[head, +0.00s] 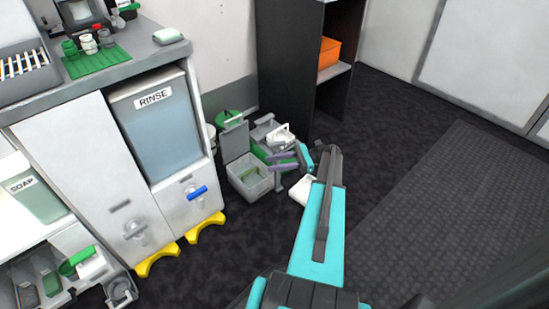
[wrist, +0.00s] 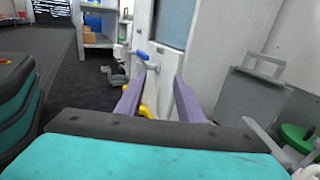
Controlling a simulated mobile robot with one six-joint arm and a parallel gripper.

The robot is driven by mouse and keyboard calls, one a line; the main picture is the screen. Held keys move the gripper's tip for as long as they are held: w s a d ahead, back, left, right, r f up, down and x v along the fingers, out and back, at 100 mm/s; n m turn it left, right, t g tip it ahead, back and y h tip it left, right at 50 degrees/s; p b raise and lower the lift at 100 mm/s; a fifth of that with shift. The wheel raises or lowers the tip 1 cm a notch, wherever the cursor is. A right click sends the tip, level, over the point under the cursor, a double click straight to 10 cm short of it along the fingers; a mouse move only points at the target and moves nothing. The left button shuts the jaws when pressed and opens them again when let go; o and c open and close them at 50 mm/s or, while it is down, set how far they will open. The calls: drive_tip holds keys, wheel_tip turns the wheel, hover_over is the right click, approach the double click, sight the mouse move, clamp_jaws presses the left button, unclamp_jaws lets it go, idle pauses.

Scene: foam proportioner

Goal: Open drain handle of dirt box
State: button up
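No label reading dirt shows in either view, so I cannot tell which tank is the dirt box. In the head view a grey drain handle (head: 133,231) is on the plain white cabinet front, and a blue drain handle (head: 197,192) is below the tank marked RINSE (head: 160,125). The blue handle also shows in the wrist view (wrist: 143,55), beyond my fingers. My gripper (head: 281,161) has two purple fingers, spread apart with nothing between them in the wrist view (wrist: 159,80). It is right of the cabinet, near the open grey boxes, apart from both handles.
Open grey boxes (head: 246,178) stand on the floor beside my gripper. Yellow feet (head: 205,227) stick out below the cabinet. A SOAP tank (head: 38,190) with a green handle (head: 76,260) is at far left. A dark shelf (head: 290,60) stands behind. Floor at right is clear.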

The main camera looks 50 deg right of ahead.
drive_tip(key=shift+s+a+r+p, duration=0.15)
drive_tip(key=shift+s+a+p, duration=0.15)
drive_tip(key=shift+p, duration=0.15)
drive_tip(key=shift+a, duration=0.1)
drive_tip(key=a+f+n+g+h, duration=0.1)
drive_tip(key=a+f+n+g, duration=0.3)
drive_tip(key=a, duration=0.6)
drive_tip(key=s+a+f+n+g+h, duration=0.1)
drive_tip(key=a+f+g, duration=0.1)
drive_tip(key=a+f, duration=0.65)
drive_tip(key=a+f+n+g+h, duration=0.1)
drive_tip(key=a+f+n+g, duration=0.25)
drive_tip(key=a, duration=0.85)
drive_tip(key=s+a+f+n+g+h, duration=0.2)
drive_tip(key=s+a+f+n+h, duration=0.2)
drive_tip(key=s+n, duration=0.4)
drive_tip(key=s+a+f+n+g+h, duration=0.3)
drive_tip(key=s+a+f+n+h, duration=0.2)
drive_tip(key=s, duration=0.7)
drive_tip(key=shift+a+f+n+h, duration=0.2)
drive_tip(key=shift+a+n+h, duration=1.1)
drive_tip(key=shift+n+h, duration=0.25)
